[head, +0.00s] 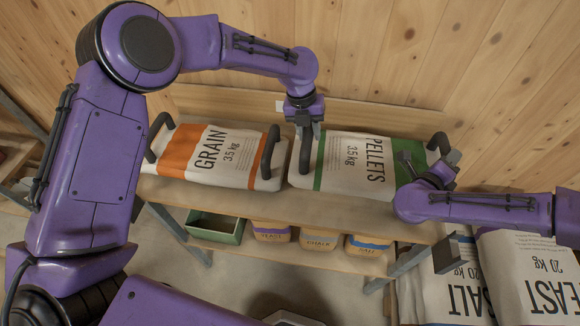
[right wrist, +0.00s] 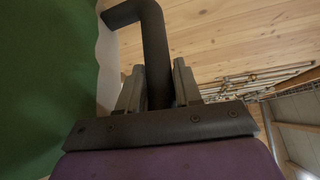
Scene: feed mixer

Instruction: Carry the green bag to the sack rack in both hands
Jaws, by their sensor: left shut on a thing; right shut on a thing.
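The green bag (head: 345,166), white with green ends and marked PELLETS 3.5 kg, lies flat on the rack's top shelf (head: 255,205). It has a dark handle at each end. My left gripper (head: 304,138) is shut on its left handle (head: 305,150). My right gripper (head: 428,174) is at the bag's right end, shut on the right handle (head: 440,146). In the right wrist view the handle (right wrist: 154,60) stands between the two fingers, with the bag's green side (right wrist: 45,80) at left. My right wrist partly hides the bag's right end.
An orange GRAIN bag (head: 220,155) lies close on the left of the green bag. Below are a green crate (head: 215,228) and tubs marked YEAST (head: 271,232), CHALK (head: 318,241) and SALT (head: 368,246). Large SALT (head: 455,290) and YEAST (head: 530,275) sacks lie at lower right. A wooden wall stands behind.

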